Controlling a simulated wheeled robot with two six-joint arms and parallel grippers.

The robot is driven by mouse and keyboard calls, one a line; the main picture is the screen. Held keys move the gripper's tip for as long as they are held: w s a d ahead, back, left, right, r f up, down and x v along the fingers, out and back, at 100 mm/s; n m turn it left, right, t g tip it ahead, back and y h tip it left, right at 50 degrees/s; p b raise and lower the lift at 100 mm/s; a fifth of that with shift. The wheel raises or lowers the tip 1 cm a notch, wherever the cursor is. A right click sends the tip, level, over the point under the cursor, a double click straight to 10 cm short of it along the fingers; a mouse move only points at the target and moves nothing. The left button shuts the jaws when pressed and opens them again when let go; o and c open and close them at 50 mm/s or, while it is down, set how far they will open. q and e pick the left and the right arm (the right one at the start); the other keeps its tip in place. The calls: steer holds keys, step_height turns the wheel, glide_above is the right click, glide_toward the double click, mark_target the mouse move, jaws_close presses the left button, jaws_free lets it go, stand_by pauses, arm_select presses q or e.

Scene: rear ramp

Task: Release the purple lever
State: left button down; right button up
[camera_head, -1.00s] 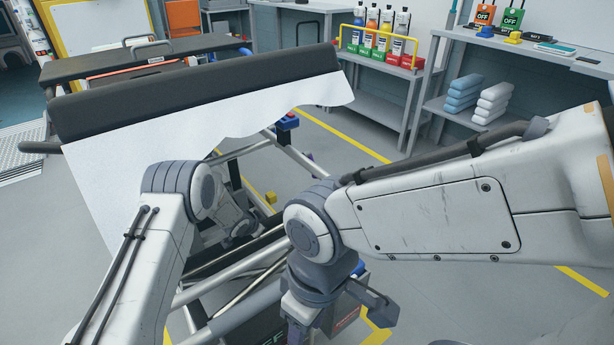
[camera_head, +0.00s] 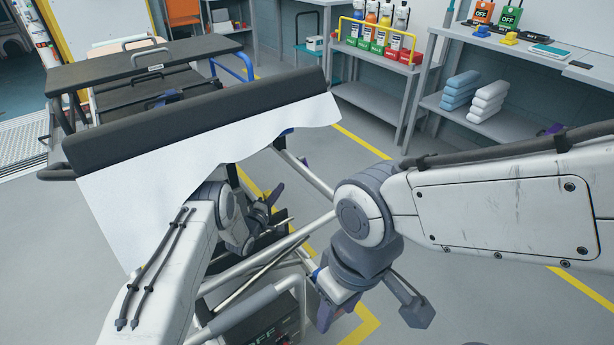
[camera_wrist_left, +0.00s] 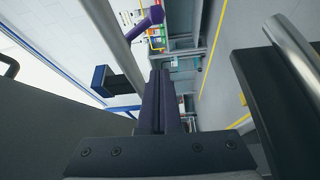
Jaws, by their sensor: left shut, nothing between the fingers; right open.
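A small purplish piece (camera_head: 305,162) on the frame rail in the head view may be the same lever. My left gripper (camera_head: 274,196) is under the white sheet's edge, beside the frame. Its fingers (camera_wrist_left: 160,74) are shut and empty, pointing up the wrist picture, with the lever just beyond and apart from them. My right gripper (camera_head: 368,312) is open and empty at the frame's right side.
A stretcher with a dark padded edge (camera_head: 200,120) and white sheet (camera_head: 130,200) fills the left. Metal frame bars (camera_head: 307,172) run close around my left gripper. A dark blue block (camera_wrist_left: 112,82) is left of its fingers. Shelves (camera_head: 380,105) stand behind; floor at right is clear.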

arm_select(q)
steer(key=shift+w, duration=0.1)
steer(key=w+d+b, duration=0.3)
steer(key=w+d, duration=0.3)
steer(key=d, duration=0.1)
stand_by(0.7)
steer(key=shift+s+d+r+n+g+p, duration=0.25)
steer(key=shift+s+d+n+g+p, duration=0.2)
steer(key=shift+n, duration=0.25)
steer(key=shift+s+d+r+n+g+y+p, duration=0.15)
steer(key=shift+s+d+r+n+g+p, duration=0.15)
steer(key=shift+n+p, duration=0.25)
steer(key=shift+s+d+r+n+g+y+p, duration=0.15)
steer(key=shift+s+d+r+n+g+p, duration=0.1)
steer(key=shift+s+r+n+p, duration=0.25)
steer(key=shift+f, duration=0.1)
stand_by(0.4)
